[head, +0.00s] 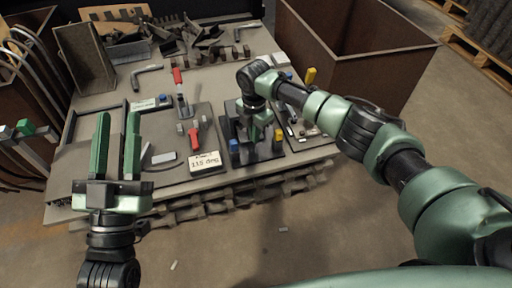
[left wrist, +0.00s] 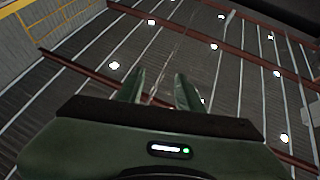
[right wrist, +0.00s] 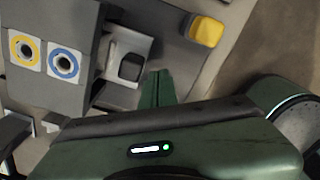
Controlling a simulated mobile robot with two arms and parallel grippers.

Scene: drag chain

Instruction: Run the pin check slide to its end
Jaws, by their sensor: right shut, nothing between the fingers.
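A dark fixture (head: 240,158) stands at the table's front edge, with a blue part (head: 233,145) and a yellow part (head: 278,135) on it. In the right wrist view a grey block (right wrist: 50,85) carries a yellow ring and a blue ring, beside a grey piece with a dark square (right wrist: 131,67) and a yellow knob (right wrist: 206,31). I cannot tell which part slides. My right gripper (head: 262,130) points down over the fixture, shut and empty; its fingers (right wrist: 157,76) appear close to the grey piece. Contact is unclear. My left gripper (head: 118,118) is open and empty, fingers pointing up.
A red-handled clamp (head: 180,90), a red lever (head: 194,138) and a "115 deg" card (head: 206,162) are left of the fixture on the table (head: 95,90). A brown bin (head: 400,62) stands behind right. Metal scraps lie at the back. Open floor is in front.

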